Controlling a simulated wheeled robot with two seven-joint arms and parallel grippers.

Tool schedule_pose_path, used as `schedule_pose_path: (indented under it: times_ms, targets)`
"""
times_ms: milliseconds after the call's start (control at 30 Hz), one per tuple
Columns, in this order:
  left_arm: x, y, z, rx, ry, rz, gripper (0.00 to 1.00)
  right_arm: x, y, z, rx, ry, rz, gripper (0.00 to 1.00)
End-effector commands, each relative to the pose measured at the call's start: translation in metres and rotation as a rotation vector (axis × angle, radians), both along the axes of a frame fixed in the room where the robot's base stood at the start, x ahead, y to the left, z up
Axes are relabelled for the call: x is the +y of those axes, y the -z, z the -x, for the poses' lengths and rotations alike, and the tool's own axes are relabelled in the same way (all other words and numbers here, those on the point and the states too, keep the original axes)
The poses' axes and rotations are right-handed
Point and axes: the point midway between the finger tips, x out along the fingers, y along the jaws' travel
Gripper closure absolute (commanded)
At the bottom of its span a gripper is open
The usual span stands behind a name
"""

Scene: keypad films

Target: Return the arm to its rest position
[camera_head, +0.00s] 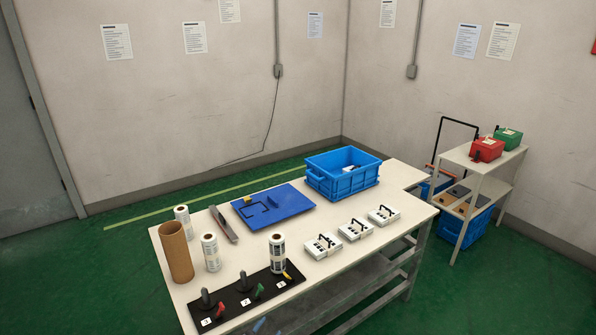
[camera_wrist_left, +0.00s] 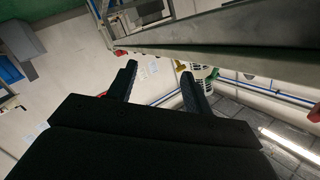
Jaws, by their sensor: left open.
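My left gripper (camera_wrist_left: 159,70) shows in the left wrist view. Its two dark fingers are spread apart, with nothing between them. The view past the fingers is tilted and shows a metal frame edge, pale wall and floor, so the gripper holds no object. In the head view I cannot clearly make out either gripper or arm over the table (camera_head: 168,236). My right gripper is in neither view.
On the table stand a brown tube (camera_head: 175,252), several film rolls (camera_head: 210,252), a black numbered peg board (camera_head: 245,297), a blue board (camera_head: 290,203), several white keypad boxes (camera_head: 323,246) and a blue crate (camera_head: 318,180). A shelf cart (camera_head: 488,162) stands right.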

Motion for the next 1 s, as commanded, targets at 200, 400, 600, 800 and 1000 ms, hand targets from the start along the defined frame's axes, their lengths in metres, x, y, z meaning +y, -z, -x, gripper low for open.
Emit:
schedule_pose_path:
  times_ms: [200,400,600,800,1000]
  targets:
    - [0.055,0.131,0.088,0.363,-0.321,0.028,0.49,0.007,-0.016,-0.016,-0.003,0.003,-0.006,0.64]
    - [0.083,0.231,0.2,0.727,-0.505,0.022,0.49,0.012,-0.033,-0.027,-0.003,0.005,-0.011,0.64]
    - [0.091,0.301,0.324,1.082,-0.597,0.016,0.49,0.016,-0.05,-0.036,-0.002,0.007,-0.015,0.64]
    - [0.087,0.328,0.403,1.302,-0.614,0.02,0.49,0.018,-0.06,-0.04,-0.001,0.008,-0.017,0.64]
    - [0.085,0.333,0.423,1.357,-0.614,0.023,0.49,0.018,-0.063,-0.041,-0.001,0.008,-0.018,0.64]
